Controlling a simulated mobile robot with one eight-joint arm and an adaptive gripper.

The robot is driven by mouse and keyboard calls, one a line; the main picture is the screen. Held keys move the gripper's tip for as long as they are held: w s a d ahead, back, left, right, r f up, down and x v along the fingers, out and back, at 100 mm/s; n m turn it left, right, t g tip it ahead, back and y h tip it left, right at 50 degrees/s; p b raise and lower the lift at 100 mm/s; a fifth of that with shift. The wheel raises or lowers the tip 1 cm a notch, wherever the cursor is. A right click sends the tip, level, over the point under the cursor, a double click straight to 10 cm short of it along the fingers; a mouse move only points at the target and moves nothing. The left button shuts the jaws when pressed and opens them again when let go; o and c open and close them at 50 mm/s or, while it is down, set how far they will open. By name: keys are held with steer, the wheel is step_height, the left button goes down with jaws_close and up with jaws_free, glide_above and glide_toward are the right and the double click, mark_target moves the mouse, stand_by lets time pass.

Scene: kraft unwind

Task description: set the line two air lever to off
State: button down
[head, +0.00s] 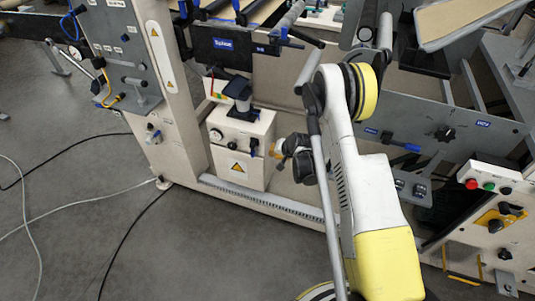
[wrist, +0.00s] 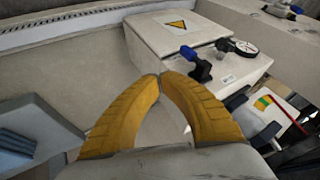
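A lever with a blue knob and dark body (wrist: 198,66) is on the face of a cream box (wrist: 150,42), beside a round gauge. In the head view, the box (head: 225,163) stands low on the machine frame and a small blue-tipped lever (head: 254,147) is at its right. I cannot read a label that marks it as line two. My gripper (wrist: 161,75) has yellow fingers whose tips meet, with nothing between them. In the head view, my gripper (head: 274,148) is just right of the box, apart from the lever.
A round gauge (wrist: 244,48) is beside the lever. Another blue-handled lever (head: 404,146) is on the grey panel at right. Cables (head: 65,215) lie on the open floor at left.

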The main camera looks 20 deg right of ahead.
mark_target(253, 149)
steer(key=b+x, duration=0.1)
steer(key=x, duration=0.2)
steer(key=a+b+x, duration=0.1)
steer(key=b+x, duration=0.1)
steer(key=x, duration=0.2)
steer(key=w+a+r+b+x, duration=0.1)
steer(key=b+x, duration=0.1)
steer(key=x, duration=0.1)
steer(key=shift+w+a+f, duration=0.15)
steer(key=shift+a+f, duration=0.05)
steer(key=shift+f, duration=0.05)
steer(key=shift+w+a+r, duration=0.1)
steer(key=shift+w+a, duration=0.2)
steer(key=shift+a, duration=0.05)
